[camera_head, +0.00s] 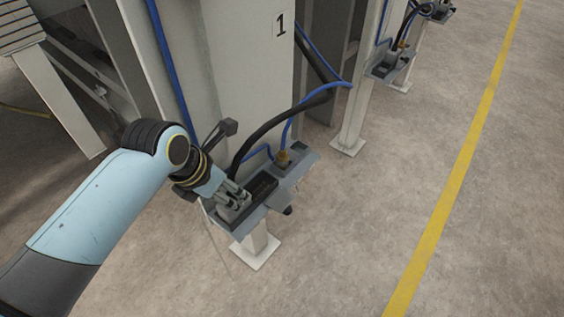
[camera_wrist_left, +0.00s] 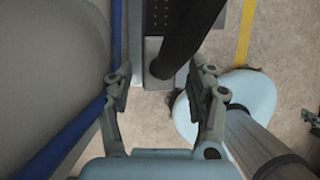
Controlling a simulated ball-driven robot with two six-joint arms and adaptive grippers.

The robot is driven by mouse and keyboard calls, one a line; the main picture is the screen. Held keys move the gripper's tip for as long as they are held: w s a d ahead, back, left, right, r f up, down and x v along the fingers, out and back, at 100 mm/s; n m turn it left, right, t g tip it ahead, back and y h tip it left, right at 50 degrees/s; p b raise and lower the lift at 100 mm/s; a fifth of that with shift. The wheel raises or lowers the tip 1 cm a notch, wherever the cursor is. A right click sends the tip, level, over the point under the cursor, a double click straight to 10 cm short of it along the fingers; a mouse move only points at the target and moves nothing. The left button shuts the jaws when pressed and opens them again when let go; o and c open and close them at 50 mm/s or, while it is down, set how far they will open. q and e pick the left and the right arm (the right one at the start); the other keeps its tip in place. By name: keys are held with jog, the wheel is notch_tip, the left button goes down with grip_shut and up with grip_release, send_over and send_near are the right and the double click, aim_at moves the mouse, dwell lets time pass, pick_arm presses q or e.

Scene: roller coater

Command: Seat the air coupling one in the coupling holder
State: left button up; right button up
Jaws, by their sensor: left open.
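In the head view, a blue hose runs to a brass-coloured fitting, which looks like the air coupling (camera_head: 283,158), upright at the back of a grey tray (camera_head: 302,170). Which part is the coupling holder, and whether the fitting is fully seated in it, I cannot tell. My left gripper (camera_head: 238,195) is open at the tray's front left, over a grey block (camera_head: 232,212) and apart from the brass fitting. In the left wrist view, a black hose (camera_wrist_left: 187,38) shows between and beyond the open fingers (camera_wrist_left: 163,88).
The tray is fixed beside a pale column (camera_head: 255,80) marked 1. A black hose (camera_head: 285,115) and a blue hose (camera_head: 290,125) arc above it. A similar tray (camera_head: 388,65) is farther back. Floor right of the tray is clear up to a yellow line (camera_head: 455,175).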

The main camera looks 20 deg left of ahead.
pick_arm(q)
jog(key=b, duration=0.3)
send_near(282, 156)
jog(key=x, duration=0.4)
jog(key=shift+w+f, duration=0.15)
jog(key=shift+f, duration=0.15)
jog(key=b+x, duration=0.2)
jog(key=x, duration=0.2)
jog(key=shift+f, duration=0.2)
jog(key=shift+w+f, duration=0.15)
jog(key=shift+f, duration=0.15)
grip_shut()
